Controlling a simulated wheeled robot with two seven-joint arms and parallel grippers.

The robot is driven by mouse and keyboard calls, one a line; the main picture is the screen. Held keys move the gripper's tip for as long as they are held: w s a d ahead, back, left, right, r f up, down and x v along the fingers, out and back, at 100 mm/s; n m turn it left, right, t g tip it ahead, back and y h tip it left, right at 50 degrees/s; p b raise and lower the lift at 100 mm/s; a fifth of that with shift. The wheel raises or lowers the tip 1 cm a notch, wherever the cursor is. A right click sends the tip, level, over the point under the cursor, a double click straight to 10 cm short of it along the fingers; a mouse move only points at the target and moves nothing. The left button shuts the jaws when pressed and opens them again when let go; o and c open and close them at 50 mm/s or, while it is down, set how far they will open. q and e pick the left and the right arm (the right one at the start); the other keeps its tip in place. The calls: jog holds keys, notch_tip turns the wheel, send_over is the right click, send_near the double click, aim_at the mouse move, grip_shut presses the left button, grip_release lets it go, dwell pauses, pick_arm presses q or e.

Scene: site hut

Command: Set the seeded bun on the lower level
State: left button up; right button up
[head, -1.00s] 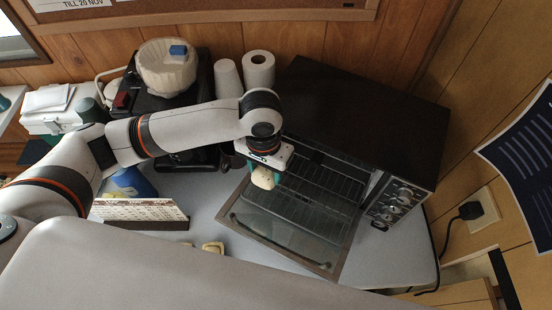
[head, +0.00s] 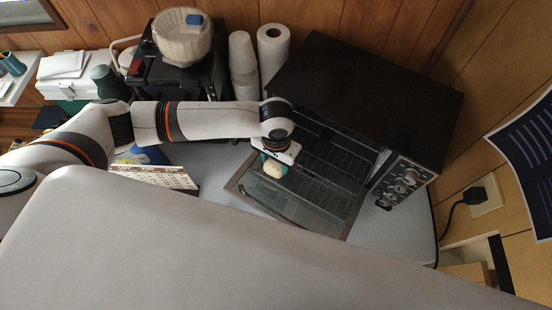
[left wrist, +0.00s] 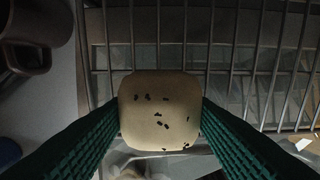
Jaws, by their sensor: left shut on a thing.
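The seeded bun (head: 275,169) is pale with dark seeds. My left gripper (head: 273,163) is shut on it, over the open glass door (head: 315,211) at the front of the black toaster oven (head: 370,95). In the left wrist view the bun (left wrist: 160,108) sits between the two green ribbed fingers, and bars of a wire rack (left wrist: 240,25) show behind it. In the head view wire racks (head: 335,155) show inside the oven; I cannot clearly tell their levels apart. My right gripper is not in view.
A calendar (head: 155,176) stands left of the door. Paper rolls (head: 273,55), stacked cups (head: 242,60) and a coffee maker (head: 180,85) stand behind my arm. The counter right of the door (head: 395,230) is clear. A dark mug (left wrist: 35,30) shows in the left wrist view.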

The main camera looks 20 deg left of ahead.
pick_arm(q)
jog(key=o, duration=1)
jog(key=shift+f, duration=0.1)
notch_tip(320, 180, up, 12)
jog(key=shift+r, duration=0.15)
dwell(0.3)
